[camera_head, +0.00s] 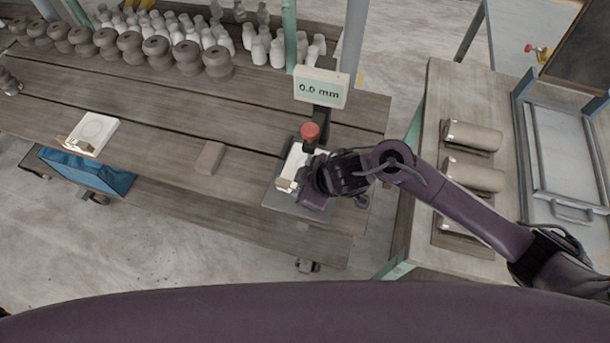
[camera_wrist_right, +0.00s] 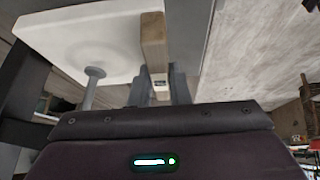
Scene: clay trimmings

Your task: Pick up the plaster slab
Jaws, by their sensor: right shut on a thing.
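A white plaster slab (camera_head: 293,166) lies on the dark plate of the gauge stand, under its red-topped plunger. A tan block sits at the slab's near edge. My right gripper (camera_head: 304,187) is at the slab's near right side and partly hides it. In the right wrist view the slab (camera_wrist_right: 105,42) fills the upper left, and the tan block (camera_wrist_right: 154,42) runs toward my jaws (camera_wrist_right: 160,90), which are shut on it. The plunger's round foot (camera_wrist_right: 95,72) shows beside the slab. A second white slab (camera_head: 94,130), with a faint circle and a tan block, lies at the left. My left gripper is out of view.
The gauge display (camera_head: 320,88) reads 0.0 mm. A small brown block (camera_head: 210,157) lies mid-table. Brown pots and white bottles line the back. A blue cloth-like thing (camera_head: 88,172) is below the table's left edge. A side bench (camera_head: 440,90) with brown rolls stands right.

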